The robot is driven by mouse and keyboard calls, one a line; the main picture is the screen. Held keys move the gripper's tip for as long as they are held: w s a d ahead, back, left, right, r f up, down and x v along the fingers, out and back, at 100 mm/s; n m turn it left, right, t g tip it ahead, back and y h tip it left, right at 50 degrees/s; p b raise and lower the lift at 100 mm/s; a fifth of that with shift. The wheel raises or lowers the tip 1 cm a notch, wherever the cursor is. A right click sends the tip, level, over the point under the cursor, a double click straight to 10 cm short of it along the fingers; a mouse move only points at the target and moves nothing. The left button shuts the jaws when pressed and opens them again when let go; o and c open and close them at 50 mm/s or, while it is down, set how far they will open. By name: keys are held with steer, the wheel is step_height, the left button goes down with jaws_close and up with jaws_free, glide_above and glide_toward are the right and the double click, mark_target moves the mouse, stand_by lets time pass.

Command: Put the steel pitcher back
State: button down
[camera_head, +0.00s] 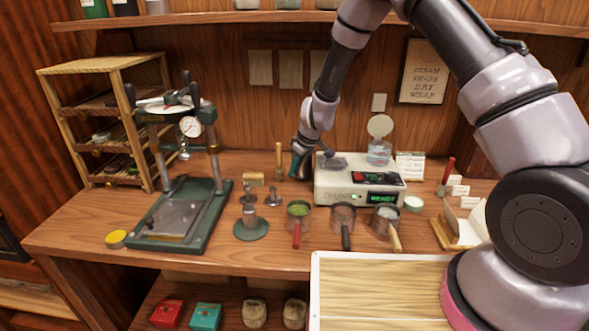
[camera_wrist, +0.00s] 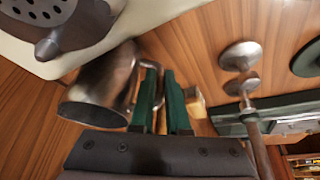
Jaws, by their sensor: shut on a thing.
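The steel pitcher (camera_wrist: 102,85) shows in the wrist view, just left of my gripper's green fingers (camera_wrist: 165,98), its open mouth turned toward the lower left of the picture. My gripper is shut on its handle. In the head view my gripper (camera_head: 299,163) points down at the back of the bench, close to the left side of the white steamer (camera_head: 335,192). I cannot make out the pitcher in the head view. Whether its base touches the bench is not clear.
The press (camera_head: 180,215) stands at the left, beside a wooden rack (camera_head: 150,125). Metal tampers (camera_head: 249,215) and several handled cups (camera_head: 299,212) stand in front of my gripper. A wooden brush (camera_head: 278,160) is just left of it.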

steer(key=c, duration=0.9)
jaws_free()
steer(key=shift+f, duration=0.1)
steer(key=s+d+r+m+t, duration=0.1)
steer(key=s+d+r+m, duration=0.15)
steer(key=d+r, duration=0.6)
steer(key=s+d+r+m, duration=0.2)
steer(key=s+d+r, duration=0.15)
steer(key=r, duration=0.95)
steer(key=s+d+r+m+t, duration=0.1)
steer(key=s+d+r+m, duration=0.3)
steer(key=r, duration=0.7)
steer(key=s+d+r+m+t, duration=0.1)
steer(key=s+d+r+m, duration=0.2)
steer(key=s+d, duration=0.4)
steer(key=s+d+r+m+t+h, duration=0.1)
steer(key=s+d+r+m, duration=0.3)
steer(key=s+d, duration=0.4)
steer(key=s+r, duration=0.1)
steer(key=s, duration=0.2)
steer(key=shift+s+r+h, duration=0.15)
steer(key=shift+r+h, duration=0.15)
